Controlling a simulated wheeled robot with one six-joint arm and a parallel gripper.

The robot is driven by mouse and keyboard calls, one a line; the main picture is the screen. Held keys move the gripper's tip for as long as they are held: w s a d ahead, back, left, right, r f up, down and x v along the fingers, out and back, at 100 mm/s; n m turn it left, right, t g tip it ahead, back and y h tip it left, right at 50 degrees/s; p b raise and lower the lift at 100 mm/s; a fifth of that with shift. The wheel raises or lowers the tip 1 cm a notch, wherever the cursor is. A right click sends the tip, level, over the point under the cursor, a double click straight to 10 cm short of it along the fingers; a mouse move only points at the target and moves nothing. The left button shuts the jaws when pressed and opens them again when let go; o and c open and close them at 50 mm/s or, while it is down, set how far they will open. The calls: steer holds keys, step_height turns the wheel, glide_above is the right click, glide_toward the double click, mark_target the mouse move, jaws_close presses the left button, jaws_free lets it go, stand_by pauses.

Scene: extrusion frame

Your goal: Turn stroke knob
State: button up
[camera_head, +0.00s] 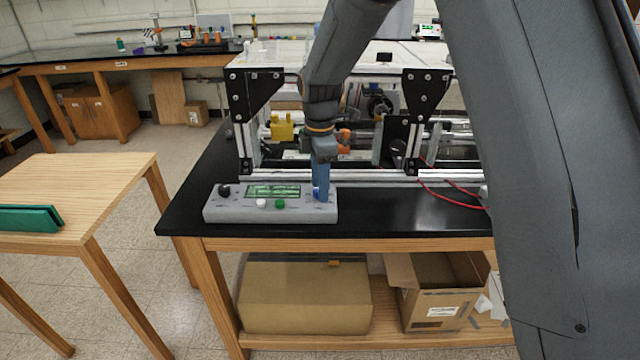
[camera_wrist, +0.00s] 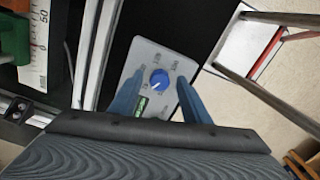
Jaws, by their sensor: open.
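A grey control box (camera_head: 240,212) lies on the black bench top, with a black knob (camera_head: 224,190) at its left end and a blue knob (camera_head: 316,190) at its right end. The blue knob (camera_wrist: 159,79) has a white pointer mark and a printed dial around it in the wrist view. The dial labels are too small to read, so I cannot tell which knob is marked stroke. My gripper (camera_head: 320,192) points down over the box's right end. In the wrist view its open fingers (camera_wrist: 160,80) stand on either side of the blue knob, with gaps visible.
The box also carries a green display (camera_head: 272,191), a white button (camera_head: 261,203) and a green button (camera_head: 280,204). An extrusion frame (camera_head: 250,150) stands close behind it. Red cables (camera_head: 450,198) lie to the right. Bare bench lies right of the box.

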step_height(320, 180, up, 8)
steer(key=shift+f+b, duration=0.1)
steer(key=shift+b, duration=0.95)
steer(key=s+d+f+m, duration=0.4)
steer(key=s+d+m, duration=0.4)
steer(key=s+m, duration=0.2)
steer(key=s+d+f+m+t, duration=0.1)
steer(key=s+d+f+m, duration=0.3)
steer(key=s+d+m, duration=0.5)
steer(key=s+m, duration=0.1)
steer(key=s, duration=0.3)
steer(key=shift+s+d+f+m, duration=0.15)
steer(key=shift+s+f+m, duration=0.15)
steer(key=shift+s, duration=0.05)
